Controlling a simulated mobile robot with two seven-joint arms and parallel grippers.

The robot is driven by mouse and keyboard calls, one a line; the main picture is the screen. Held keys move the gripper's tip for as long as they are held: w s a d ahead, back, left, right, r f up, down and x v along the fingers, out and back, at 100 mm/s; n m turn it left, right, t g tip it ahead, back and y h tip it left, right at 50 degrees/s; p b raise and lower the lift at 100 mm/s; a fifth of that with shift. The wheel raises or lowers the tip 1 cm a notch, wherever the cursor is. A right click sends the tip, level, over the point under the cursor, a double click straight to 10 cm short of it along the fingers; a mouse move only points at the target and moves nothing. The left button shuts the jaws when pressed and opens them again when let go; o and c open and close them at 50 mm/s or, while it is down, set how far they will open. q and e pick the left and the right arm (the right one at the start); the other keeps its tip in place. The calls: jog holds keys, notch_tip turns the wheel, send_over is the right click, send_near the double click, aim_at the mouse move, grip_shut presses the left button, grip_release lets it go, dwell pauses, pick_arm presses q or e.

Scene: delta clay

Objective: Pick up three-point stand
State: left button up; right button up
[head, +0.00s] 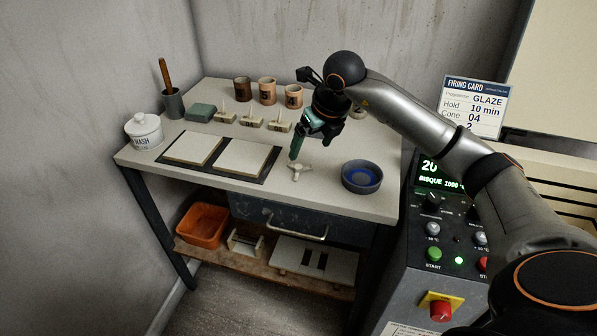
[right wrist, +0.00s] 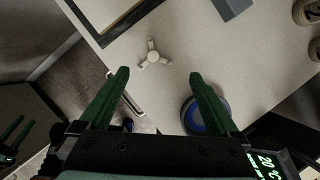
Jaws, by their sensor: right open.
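The three-point stand (head: 299,171) is a small white three-armed piece lying flat on the table, between the tile board and the blue bowl. In the right wrist view the stand (right wrist: 153,55) lies beyond the fingertips, roughly between them in the picture. My right gripper (head: 296,155) is above the table close to the stand, with its green fingers pointing down. In the right wrist view the right gripper (right wrist: 160,78) is open with nothing between its fingers. My left gripper does not show in the head view.
A blue bowl (head: 362,177) stands right of the stand. A dark board with two pale tiles (head: 243,158) lies to the left. Small stands (head: 250,122) and cups (head: 267,92) are behind. The kiln controller (head: 433,222) is at the right. The table's front edge is close by.

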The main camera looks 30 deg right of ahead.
aim_at(302, 167)
jog(key=x, duration=0.7)
jog(key=shift+f, duration=0.4)
jog(key=c, duration=1.5)
jog(key=shift+r, duration=0.15)
